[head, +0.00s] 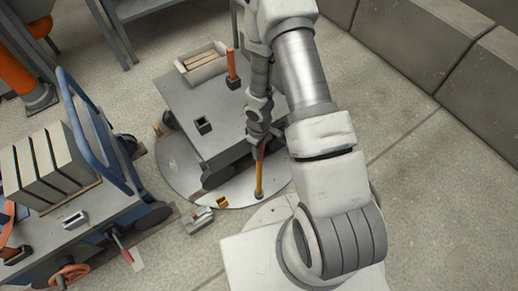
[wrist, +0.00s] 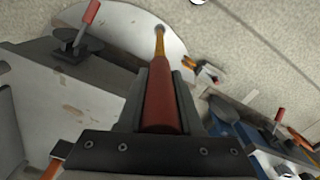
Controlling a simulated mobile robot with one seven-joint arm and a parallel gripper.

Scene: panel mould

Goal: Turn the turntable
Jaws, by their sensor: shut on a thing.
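The turntable (head: 178,172) is a round pale metal disc set in the floor, with a low grey cart (head: 190,95) standing on it. An orange bar (head: 259,180) stands up from a small socket at the disc's near edge. My gripper (head: 259,146) is shut on the bar's upper part. In the wrist view, the bar's red grip (wrist: 160,98) lies between my gripper's fingers (wrist: 160,85), and its thinner orange end reaches the rim of the turntable (wrist: 120,18). My arm hides part of the disc's right side.
A small latch with a red handle (head: 198,219) sits on the floor by the disc's near edge. A blue-railed cart (head: 95,215) carrying grey slabs stands close on the left. A block wall (head: 420,50) runs along the right. Floor between wall and disc is clear.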

